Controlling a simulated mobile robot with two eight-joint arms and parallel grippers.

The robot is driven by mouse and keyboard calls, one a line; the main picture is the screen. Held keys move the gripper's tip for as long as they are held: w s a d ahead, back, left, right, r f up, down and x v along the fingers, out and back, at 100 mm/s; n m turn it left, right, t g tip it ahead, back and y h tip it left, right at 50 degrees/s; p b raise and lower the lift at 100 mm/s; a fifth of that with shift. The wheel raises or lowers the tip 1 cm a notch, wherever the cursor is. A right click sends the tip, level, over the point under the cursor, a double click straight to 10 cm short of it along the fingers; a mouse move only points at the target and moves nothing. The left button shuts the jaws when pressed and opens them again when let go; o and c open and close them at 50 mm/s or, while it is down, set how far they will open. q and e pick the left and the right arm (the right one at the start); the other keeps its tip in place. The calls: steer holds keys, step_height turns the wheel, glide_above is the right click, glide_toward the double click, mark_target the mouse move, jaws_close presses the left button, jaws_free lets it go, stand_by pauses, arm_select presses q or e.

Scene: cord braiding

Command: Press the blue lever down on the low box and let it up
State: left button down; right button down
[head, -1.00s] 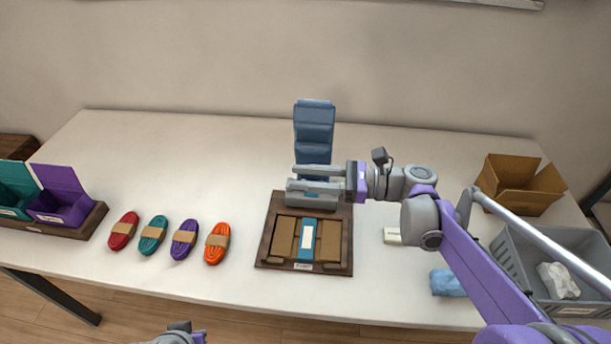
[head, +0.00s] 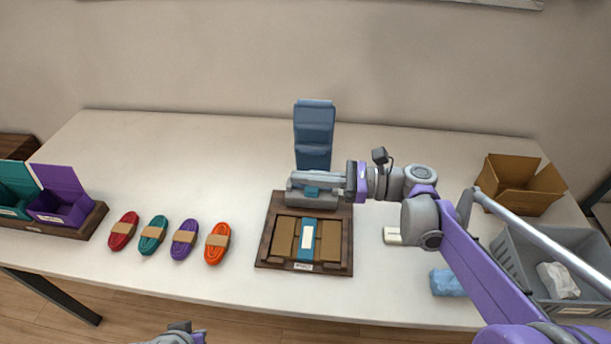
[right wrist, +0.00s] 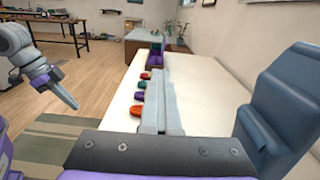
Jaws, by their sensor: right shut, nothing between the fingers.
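The low box (head: 298,203) is grey and sits at the back of the dark wooden board. A small blue piece (head: 312,191), apparently the lever, shows at its top, just below my right fingers. My right gripper (head: 292,181) is shut and empty, its fingers pointing left over the box; I cannot tell whether they touch the lever. In the right wrist view the shut fingers (right wrist: 157,100) run along the table, and the lever is hidden. My left gripper (head: 185,330) shows only in part at the bottom edge; it also shows in the right wrist view (right wrist: 72,102), its opening unclear.
A tall blue-grey ribbed tower (head: 314,135) rises behind the box. The wooden board (head: 262,240) holds brown blocks with a blue band. Several cord bundles, such as the orange one (head: 217,243), lie left. A grey crate (head: 510,262) and cardboard box (head: 520,185) stand right.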

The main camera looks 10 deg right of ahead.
steer(key=c, duration=1.6)
jaws_free()
steer(key=c, duration=0.7)
jaws_free()
steer(key=v, duration=1)
steer(key=shift+s+d+b, duration=0.1)
steer(key=shift+d+b, duration=0.2)
steer(key=shift+d, duration=0.1)
steer(key=s+a+f+n+g+h+p, duration=0.2)
steer(key=s+a+f+n+h+p, duration=0.2)
steer(key=s+a+f+n+h, duration=0.5)
steer(key=s+d+f+n+h, duration=0.1)
steer(key=s+d+n+h, duration=0.1)
steer(key=n, duration=0.2)
steer(key=s+d+f+n+t+h+p, duration=0.1)
steer(key=s+d+f+n+h, duration=0.1)
steer(key=d+n+h, duration=0.1)
steer(key=s+d+f+n+t+h+p, duration=0.1)
steer(key=s+d+f+n+h, duration=0.1)
steer(key=n, duration=0.3)
steer(key=shift+s+d+f+h, duration=0.15)
steer(key=shift+s+d+h, duration=0.3)
steer(key=shift+d+h, duration=0.25)
